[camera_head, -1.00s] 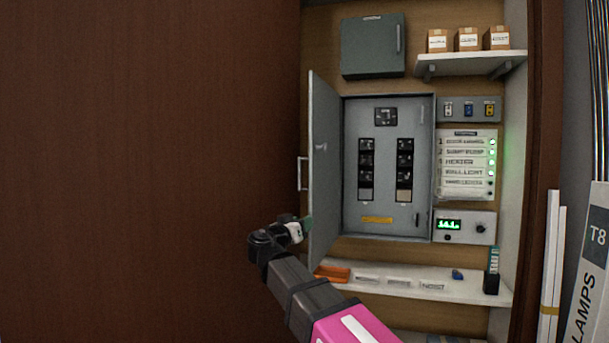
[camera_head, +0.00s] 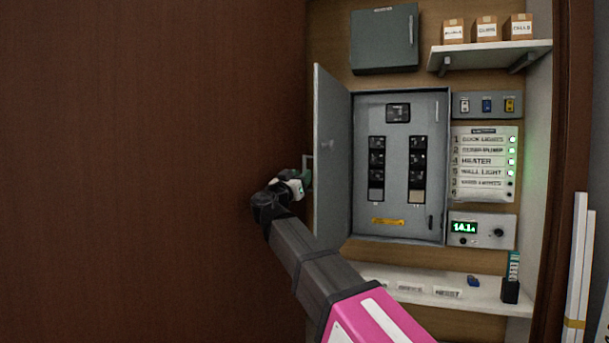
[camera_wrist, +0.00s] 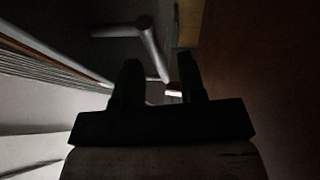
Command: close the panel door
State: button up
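The grey panel door (camera_head: 333,165) stands open, hinged on the left side of the panel box (camera_head: 398,236) and swung out toward me. Its handle (camera_head: 307,162) is a bar on the door's left, outer face. My gripper (camera_head: 303,181) is at the lower part of the handle and partly hides it. In the wrist view my gripper (camera_wrist: 158,68) has its two dark fingers apart. The handle (camera_wrist: 152,45) runs down into the gap between them in the picture. I cannot tell whether a finger touches it.
A brown wall (camera_head: 150,150) fills the left side. A lower shelf (camera_head: 475,294) with labels and small items juts out below the box. An upper shelf (camera_head: 490,54) holds small boxes. A labelled switch list (camera_head: 484,163) and a meter (camera_head: 482,231) are right of the box.

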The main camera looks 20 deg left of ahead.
jog(key=shift+x, duration=1.25)
grip_shut()
